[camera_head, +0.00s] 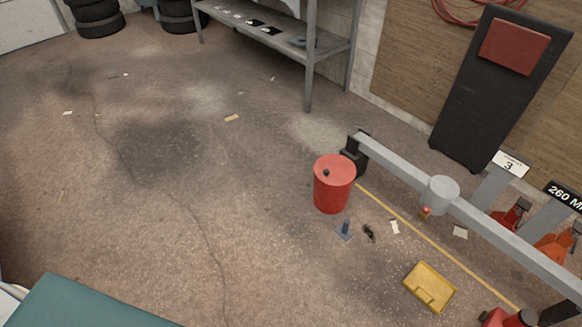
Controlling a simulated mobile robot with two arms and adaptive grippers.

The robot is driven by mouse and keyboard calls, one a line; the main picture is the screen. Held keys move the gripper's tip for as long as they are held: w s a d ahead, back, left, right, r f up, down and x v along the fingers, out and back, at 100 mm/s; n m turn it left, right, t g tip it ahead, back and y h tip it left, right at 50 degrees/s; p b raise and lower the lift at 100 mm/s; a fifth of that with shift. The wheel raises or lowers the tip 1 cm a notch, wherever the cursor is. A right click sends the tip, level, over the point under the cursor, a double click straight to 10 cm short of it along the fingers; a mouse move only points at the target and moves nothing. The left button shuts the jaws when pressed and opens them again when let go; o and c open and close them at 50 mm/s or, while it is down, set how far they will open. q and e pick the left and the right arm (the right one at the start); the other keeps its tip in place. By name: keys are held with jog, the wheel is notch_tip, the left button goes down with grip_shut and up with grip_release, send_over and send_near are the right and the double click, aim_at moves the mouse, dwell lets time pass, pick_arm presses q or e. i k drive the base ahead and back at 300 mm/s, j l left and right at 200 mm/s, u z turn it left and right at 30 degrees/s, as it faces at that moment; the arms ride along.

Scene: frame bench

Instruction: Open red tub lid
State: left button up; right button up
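A red tub (332,192) stands upright on the concrete floor, right of the middle of the head view. Its round red lid (335,167) lies flat on top and looks closed. A small black knob (326,173) sits on the lid, left of its centre. Neither of my grippers shows in this view, and nothing touches the tub from my side.
A grey metal rail (400,173) runs diagonally behind and right of the tub, with a grey cup-like piece (440,194) on it. A yellow box (429,287) and a small blue-grey object (345,231) lie nearby. The floor left of the tub is mostly clear.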

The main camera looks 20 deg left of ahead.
aim_at(332, 170)
jog(key=u, duration=0.1)
jog(key=i+j+z, duration=0.1)
jog(key=i, duration=0.35)
jog(key=i+j+z, duration=0.1)
jog(key=i, duration=0.3)
jog(key=i+j+z, duration=0.15)
jog(key=i, duration=0.3)
